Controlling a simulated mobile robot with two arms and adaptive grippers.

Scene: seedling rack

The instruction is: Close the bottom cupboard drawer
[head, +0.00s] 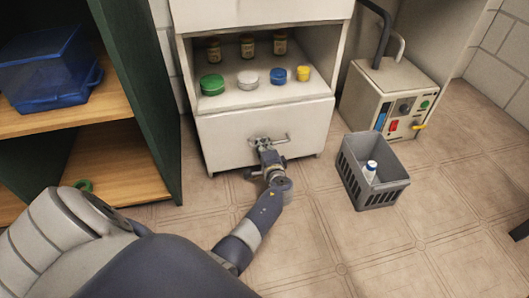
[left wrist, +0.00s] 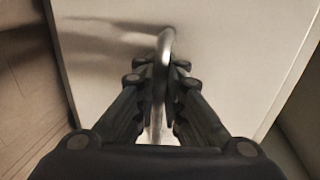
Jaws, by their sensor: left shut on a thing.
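The bottom cupboard drawer (head: 222,142) is a white front low on the white cupboard (head: 187,75), below an open shelf space. Its front looks about flush with the cupboard, and I see no clear gap at its edges. Its metal bar handle (head: 284,138) sits at the middle of the front. My left gripper (head: 264,146) is at the handle and shut on it. In the left wrist view, the handle (left wrist: 166,45) runs between the two fingers (left wrist: 160,85), with the pale drawer front (left wrist: 235,60) behind. My right gripper is not in view.
Jars (head: 247,46) and coloured lids (head: 212,84) stand on the open shelf. A grey basket (head: 380,196) holding a white bottle (head: 370,171) stands right on the floor, near a beige machine (head: 375,95). A green-sided shelf unit (head: 150,95) stands left.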

